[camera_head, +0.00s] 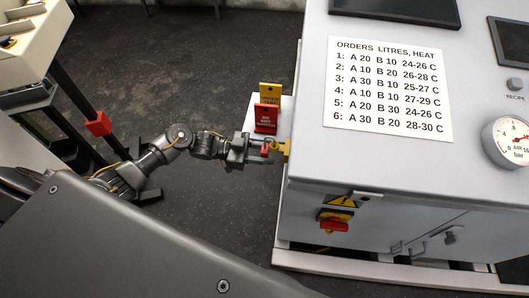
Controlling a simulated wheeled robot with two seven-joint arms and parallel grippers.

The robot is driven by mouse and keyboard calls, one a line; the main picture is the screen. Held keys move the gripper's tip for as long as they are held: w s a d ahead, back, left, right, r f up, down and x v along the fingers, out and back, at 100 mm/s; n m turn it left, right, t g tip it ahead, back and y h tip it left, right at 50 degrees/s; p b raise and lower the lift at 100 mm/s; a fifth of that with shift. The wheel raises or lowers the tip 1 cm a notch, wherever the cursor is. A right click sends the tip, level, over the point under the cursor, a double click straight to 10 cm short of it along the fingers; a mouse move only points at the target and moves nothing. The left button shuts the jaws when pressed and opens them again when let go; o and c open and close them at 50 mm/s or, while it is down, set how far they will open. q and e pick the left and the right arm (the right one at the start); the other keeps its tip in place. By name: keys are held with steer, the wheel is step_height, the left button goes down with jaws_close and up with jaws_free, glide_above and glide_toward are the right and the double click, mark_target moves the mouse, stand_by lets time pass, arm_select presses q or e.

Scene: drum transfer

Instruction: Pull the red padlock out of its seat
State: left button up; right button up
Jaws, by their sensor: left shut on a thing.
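The red padlock (265,149) is a small red piece at the left side of the grey cabinet, mostly hidden by my fingers. A yellow bracket (284,150) on the cabinet's side is just right of it; I cannot tell whether the padlock still sits in it. My left gripper (262,152) reaches in from the left and is shut on the padlock. My right gripper is not in view.
A red tag (265,119) and a yellow tag (270,93) stand just behind the gripper. The grey cabinet (470,180) fills the right, with a red and yellow switch (334,222) on its front. Dark floor (190,75) lies open behind the arm.

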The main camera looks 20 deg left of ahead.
arm_select(q)
steer(key=shift+a, duration=0.1)
steer(key=b+v, duration=0.1)
steer(key=v, duration=0.8)
stand_by(0.4)
